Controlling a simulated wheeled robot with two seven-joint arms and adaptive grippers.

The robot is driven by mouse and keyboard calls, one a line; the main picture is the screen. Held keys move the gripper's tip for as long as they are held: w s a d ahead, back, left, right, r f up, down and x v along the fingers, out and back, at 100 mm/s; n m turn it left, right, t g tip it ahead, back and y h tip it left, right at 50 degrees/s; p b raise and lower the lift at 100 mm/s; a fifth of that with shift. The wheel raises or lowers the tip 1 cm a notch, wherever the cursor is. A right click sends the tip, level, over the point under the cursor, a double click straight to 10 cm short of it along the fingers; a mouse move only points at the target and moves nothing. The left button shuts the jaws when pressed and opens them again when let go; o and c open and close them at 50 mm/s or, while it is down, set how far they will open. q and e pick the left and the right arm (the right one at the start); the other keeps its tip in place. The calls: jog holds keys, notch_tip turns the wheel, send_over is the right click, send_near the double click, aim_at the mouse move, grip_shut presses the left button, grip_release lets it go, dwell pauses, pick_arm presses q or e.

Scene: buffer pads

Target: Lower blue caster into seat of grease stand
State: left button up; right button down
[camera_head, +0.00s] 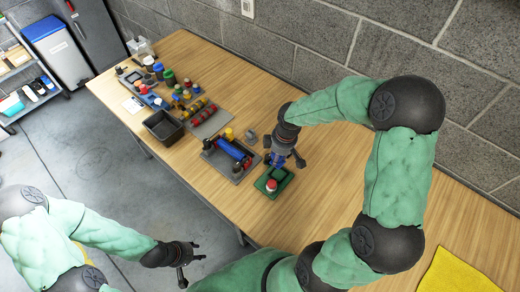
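My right gripper (283,159) is over the table, pointing down, with its fingers around a small blue part (277,159) that appears to be the blue caster. The gripper hides much of this part. Just below it and nearer the table's front edge is a green tray-like stand (285,186), apparently the grease stand. A small red-topped white piece (271,186) is on the stand. The caster appears above the stand's back edge; any gap between them is too small to tell. My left gripper (192,266) is off the table's front edge, fingers apart and empty.
A dark grey tray (237,177) with a blue cylinder and other parts lies left of the stand. Further left are a black bin (163,127), a grey tray of red rollers (211,122) and several small parts. A yellow cloth (460,272) lies at lower right.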

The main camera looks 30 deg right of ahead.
aim_at(280, 163)
jog(key=shift+s+d+f, duration=0.25)
jog(key=shift+s+d, duration=0.05)
jog(key=shift+s, duration=0.1)
notch_tip(280, 163, down, 3)
jog(key=b, duration=0.3)
jog(key=shift+f, duration=0.1)
jog(key=shift+f+b, duration=0.7)
jog(key=shift+f, duration=0.4)
jog(key=shift+f+b, duration=0.75)
jog(key=shift+f, duration=0.3)
dwell(0.4)
jog(key=c, duration=0.7)
grip_release()
jog(key=shift+c, duration=0.2)
jog(key=r, duration=0.4)
jog(key=s+r, duration=0.1)
jog(key=r, duration=0.7)
jog(key=shift+s+d, duration=0.15)
jog(key=shift+d, duration=0.25)
